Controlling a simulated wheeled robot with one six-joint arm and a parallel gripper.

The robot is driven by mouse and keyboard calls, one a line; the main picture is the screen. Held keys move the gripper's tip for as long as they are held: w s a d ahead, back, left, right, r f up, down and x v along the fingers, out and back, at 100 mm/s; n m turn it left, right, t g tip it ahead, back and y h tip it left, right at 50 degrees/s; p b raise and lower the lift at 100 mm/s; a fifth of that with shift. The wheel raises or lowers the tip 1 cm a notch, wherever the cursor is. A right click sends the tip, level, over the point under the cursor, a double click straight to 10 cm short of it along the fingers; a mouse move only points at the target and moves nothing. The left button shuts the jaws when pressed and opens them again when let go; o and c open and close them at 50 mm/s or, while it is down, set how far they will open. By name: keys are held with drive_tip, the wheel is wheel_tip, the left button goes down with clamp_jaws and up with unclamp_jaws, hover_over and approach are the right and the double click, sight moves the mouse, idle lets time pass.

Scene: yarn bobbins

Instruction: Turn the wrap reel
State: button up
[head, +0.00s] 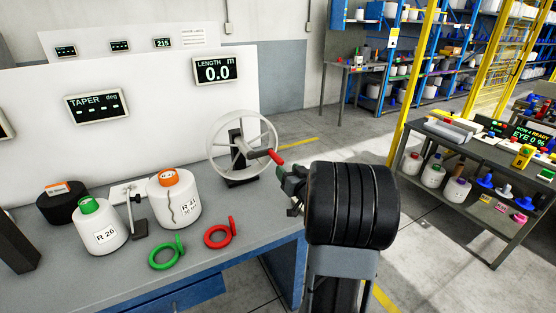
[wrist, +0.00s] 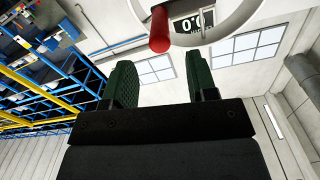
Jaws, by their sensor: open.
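The wrap reel (head: 211,150) is a pale spoked wheel on a dark stand near the right end of the bench. Its red handle (head: 276,158) sticks out toward my gripper. My gripper (head: 287,177) has dark green fingers and is just below and right of the handle, apart from it. In the wrist view my gripper (wrist: 161,85) is open with nothing between its fingers. The red handle (wrist: 159,30) shows beyond the fingertips, and part of the reel's rim (wrist: 222,22) is behind it. The length display (head: 216,70) reads 0.0 m.
On the bench (head: 230,275) stand a white bobbin with orange top (head: 180,205), a white bobbin with green top (head: 98,230) and a black one (head: 60,208). A green ring (head: 163,257) and red ring (head: 216,240) lie in front. A second table (head: 470,215) stands right.

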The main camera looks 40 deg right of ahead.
sight(282, 163)
drive_tip(key=w, duration=0.5)
drive_tip(key=w+d+p, duration=0.1)
drive_tip(key=w, duration=0.1)
drive_tip(key=shift+w, duration=0.25)
drive_tip(key=shift+d, duration=0.1)
clamp_jaws()
